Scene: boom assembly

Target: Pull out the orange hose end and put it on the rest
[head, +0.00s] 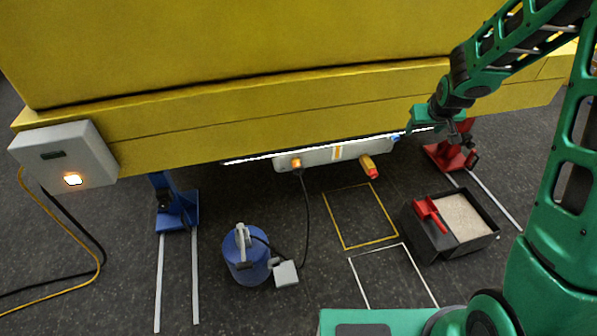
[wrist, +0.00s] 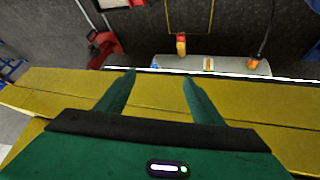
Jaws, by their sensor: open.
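An orange hose end (head: 297,163) sits at the left part of a pale panel (head: 318,156) under the yellow boom, with a black hose hanging from it. In the wrist view the orange hose end (wrist: 254,63) is at the upper right. A yellow piece with a red tip (head: 369,166) juts from the panel further right; I cannot tell which part is the rest. My gripper (wrist: 158,82) is open and empty, by the yellow beam and apart from the hose end. In the head view it is at the upper right, its fingers hard to make out.
The yellow boom (head: 230,110) spans above the panel. Below are a blue canister (head: 245,262), a grey box (head: 286,274), and a black sand bin (head: 437,237) with a red scoop. Blue and red stands flank the panel. Floor inside the yellow outline (head: 358,215) is clear.

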